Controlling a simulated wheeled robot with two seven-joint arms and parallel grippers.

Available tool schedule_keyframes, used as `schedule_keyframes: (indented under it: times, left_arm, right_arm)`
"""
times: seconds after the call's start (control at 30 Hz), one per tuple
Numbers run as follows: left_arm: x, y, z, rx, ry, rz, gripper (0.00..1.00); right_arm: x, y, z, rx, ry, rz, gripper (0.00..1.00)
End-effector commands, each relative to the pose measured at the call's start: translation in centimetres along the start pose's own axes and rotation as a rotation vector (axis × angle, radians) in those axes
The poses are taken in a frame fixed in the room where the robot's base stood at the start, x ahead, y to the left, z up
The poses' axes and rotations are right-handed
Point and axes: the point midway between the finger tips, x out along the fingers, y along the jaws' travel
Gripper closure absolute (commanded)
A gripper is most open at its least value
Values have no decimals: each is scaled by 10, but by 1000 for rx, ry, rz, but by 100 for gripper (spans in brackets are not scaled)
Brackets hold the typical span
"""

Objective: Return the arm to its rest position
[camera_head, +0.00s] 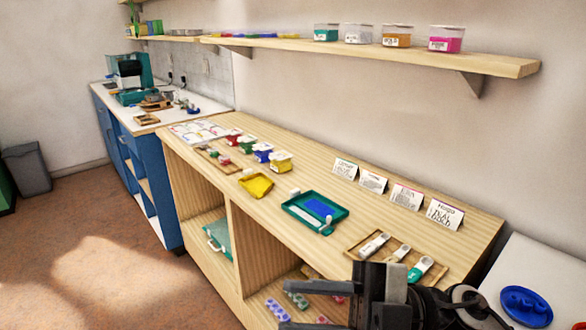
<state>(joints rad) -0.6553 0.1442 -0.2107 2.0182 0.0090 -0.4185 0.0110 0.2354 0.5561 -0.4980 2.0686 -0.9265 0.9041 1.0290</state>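My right gripper (281,305) reaches in from the bottom right, in front of the wooden bench (185,165) near its front edge. Its dark fingers point left and stand apart, with the lower shelf showing between them. I see nothing held in it. My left gripper is not in view. A teal tray (341,222) with a blue mat and a yellow tray (257,185) lie on the bench top.
A wooden tray (352,254) with several white-handled tools lies close behind my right gripper. Label cards (409,197) stand at the bench's back. A wall shelf (500,65) hangs above. A blue dish (525,306) is at far right. The floor (100,265) at left is clear.

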Motion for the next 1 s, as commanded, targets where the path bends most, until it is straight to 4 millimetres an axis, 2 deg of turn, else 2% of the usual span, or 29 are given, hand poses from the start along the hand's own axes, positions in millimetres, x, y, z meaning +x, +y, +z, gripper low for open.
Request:
schedule_keyframes:
  times: [0.03,0.1,0.17,0.2,0.27,0.3,0.37,0.4,0.5,0.6,0.7,0.8,1.0]
  left_arm:
    - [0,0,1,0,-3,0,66]
    - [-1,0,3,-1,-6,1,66]
    - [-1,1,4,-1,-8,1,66]
    - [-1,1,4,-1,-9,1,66]
    - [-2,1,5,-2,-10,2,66]
    - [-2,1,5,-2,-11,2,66]
    - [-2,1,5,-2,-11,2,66]
    - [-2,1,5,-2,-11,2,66]
    - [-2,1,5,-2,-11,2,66]
    - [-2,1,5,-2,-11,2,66]
    - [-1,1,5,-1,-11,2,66]
    - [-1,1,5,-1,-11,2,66]
    - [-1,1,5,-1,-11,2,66]
  right_arm:
    - [-7,13,13,58,-19,244,71]
    - [-33,25,44,137,-128,550,71]
    - [-66,18,77,228,-278,768,71]
    - [-86,6,96,288,-382,869,71]
    - [-114,-20,122,384,-536,980,71]
    - [-130,-42,136,450,-637,1031,71]
    - [-152,-79,152,551,-782,1080,71]
    - [-163,-104,159,617,-869,1097,71]
    - [-183,-162,168,768,-1049,1103,71]
    - [-193,-206,168,883,-1169,1081,71]
    - [-197,-233,166,954,-1235,1059,71]
    - [-198,-243,164,981,-1259,1048,71]
    - [-198,-243,164,981,-1259,1048,71]
